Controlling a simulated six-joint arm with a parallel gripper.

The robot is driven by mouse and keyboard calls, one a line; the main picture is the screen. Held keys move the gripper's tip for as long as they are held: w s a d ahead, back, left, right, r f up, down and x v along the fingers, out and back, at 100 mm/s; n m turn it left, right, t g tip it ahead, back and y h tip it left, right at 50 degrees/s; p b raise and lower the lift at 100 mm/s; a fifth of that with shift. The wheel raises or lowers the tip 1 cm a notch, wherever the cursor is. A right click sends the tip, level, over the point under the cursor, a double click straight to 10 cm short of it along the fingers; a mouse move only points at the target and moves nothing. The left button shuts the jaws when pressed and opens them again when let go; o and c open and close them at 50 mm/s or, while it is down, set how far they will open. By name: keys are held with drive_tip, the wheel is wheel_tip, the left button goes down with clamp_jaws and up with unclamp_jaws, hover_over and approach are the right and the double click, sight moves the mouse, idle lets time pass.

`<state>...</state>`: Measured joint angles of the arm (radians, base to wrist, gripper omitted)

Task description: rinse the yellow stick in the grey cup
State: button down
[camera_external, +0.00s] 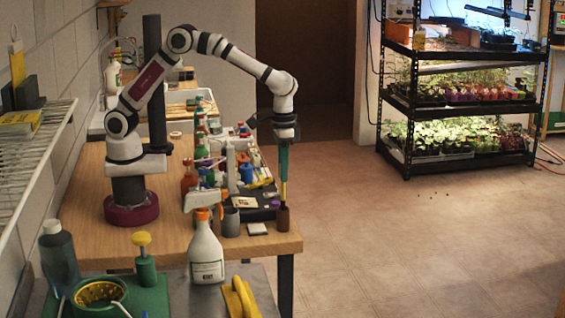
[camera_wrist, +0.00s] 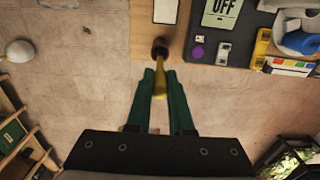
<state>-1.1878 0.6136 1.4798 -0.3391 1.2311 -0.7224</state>
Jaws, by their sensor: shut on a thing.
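My gripper (camera_external: 284,172) points straight down at the right front corner of the wooden table. Its green fingers are shut on the yellow stick (camera_external: 284,192), which hangs upright below them. The stick also shows between the fingertips (camera_wrist: 160,76) in the wrist view. Its lower end is at the mouth of a small brown cup (camera_external: 283,219); I cannot tell how far inside it is. That cup's dark opening (camera_wrist: 160,50) shows in the wrist view. The grey cup (camera_external: 231,222) stands to the left, just behind the white spray bottle, apart from my gripper.
A white spray bottle (camera_external: 206,252) with an orange collar stands in front of the grey cup. A small white square (camera_external: 257,229) lies between the two cups. Several bottles and a dark tray (camera_external: 257,213) crowd the table behind. The table edge is close to the brown cup.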

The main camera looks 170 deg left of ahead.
wheel_tip(320, 180, up, 4)
drive_tip(key=shift+f, duration=0.1)
drive_tip(key=d+r+h, duration=0.1)
drive_tip(key=d+r, duration=0.2)
drive_tip(key=d, duration=1)
wheel_tip(320, 180, down, 11)
drive_tip(key=shift+a+f, duration=0.15)
drive_tip(key=shift+s, duration=0.1)
idle(2.2)
wheel_tip(320, 180, up, 8)
idle(0.7)
idle(1.1)
